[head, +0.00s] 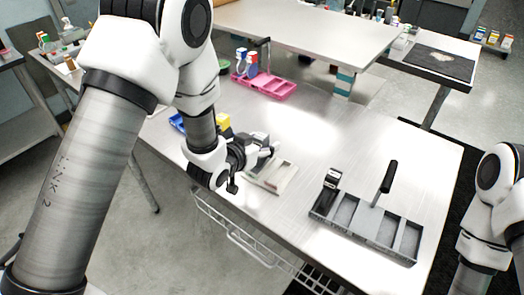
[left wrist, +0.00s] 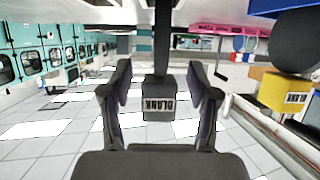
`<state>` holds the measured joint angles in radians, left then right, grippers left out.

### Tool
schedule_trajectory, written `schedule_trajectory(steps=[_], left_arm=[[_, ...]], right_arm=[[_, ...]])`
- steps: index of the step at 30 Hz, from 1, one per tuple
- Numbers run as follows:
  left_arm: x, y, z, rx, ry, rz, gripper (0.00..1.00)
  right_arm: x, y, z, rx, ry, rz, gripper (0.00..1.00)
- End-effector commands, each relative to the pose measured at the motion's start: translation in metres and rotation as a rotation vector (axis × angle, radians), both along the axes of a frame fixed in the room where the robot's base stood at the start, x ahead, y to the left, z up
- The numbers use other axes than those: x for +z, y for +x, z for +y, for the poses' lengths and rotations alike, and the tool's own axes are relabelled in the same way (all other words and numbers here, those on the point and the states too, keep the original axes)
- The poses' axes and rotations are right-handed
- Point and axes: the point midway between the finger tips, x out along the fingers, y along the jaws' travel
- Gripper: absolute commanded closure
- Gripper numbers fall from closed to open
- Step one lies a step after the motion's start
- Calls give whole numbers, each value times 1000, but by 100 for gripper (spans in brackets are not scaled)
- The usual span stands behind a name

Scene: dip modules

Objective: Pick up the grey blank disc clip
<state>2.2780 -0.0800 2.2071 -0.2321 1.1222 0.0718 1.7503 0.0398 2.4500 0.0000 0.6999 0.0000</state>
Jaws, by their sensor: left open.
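The grey blank disc clip (left wrist: 160,103) is a dark grey block with a BLANK label. In the left wrist view it shows between the two open fingers of my left gripper (left wrist: 160,85), with gaps on both sides. A dark post stands above it in that view. In the head view my left gripper (head: 255,163) is low over the table near a grey block (head: 258,138), partly covered by the gripper; I cannot tell whether they touch. My right arm shows at the right edge, but its gripper is out of view.
A yellow BLANK block (left wrist: 286,93) stands beside the gripper, near a blue piece (head: 177,122). A pale tray (head: 285,178) lies by the gripper. A pink tray (head: 278,90) stands behind; a dark compartment tray (head: 385,240) with an upright handle (head: 388,177) stands right. Table between is clear.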

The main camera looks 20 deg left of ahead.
Motion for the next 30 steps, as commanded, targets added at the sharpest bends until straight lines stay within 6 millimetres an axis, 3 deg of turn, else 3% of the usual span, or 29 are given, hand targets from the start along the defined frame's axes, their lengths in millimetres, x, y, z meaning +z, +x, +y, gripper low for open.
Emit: schedule_trajectory(steps=[5,9,10,23,30], left_arm=[[-1,0,0,0,0,0,43],[-1,0,0,0,0,0,93],[-1,0,0,0,0,0,100],[3,0,0,0,0,1,100],[31,0,0,0,1,-1,100]], right_arm=[[-1,0,0,0,0,0,61],[-1,0,0,0,0,1,61],[-1,0,0,0,0,1,61],[2,0,0,0,0,0,61],[24,0,0,0,0,0,61]])
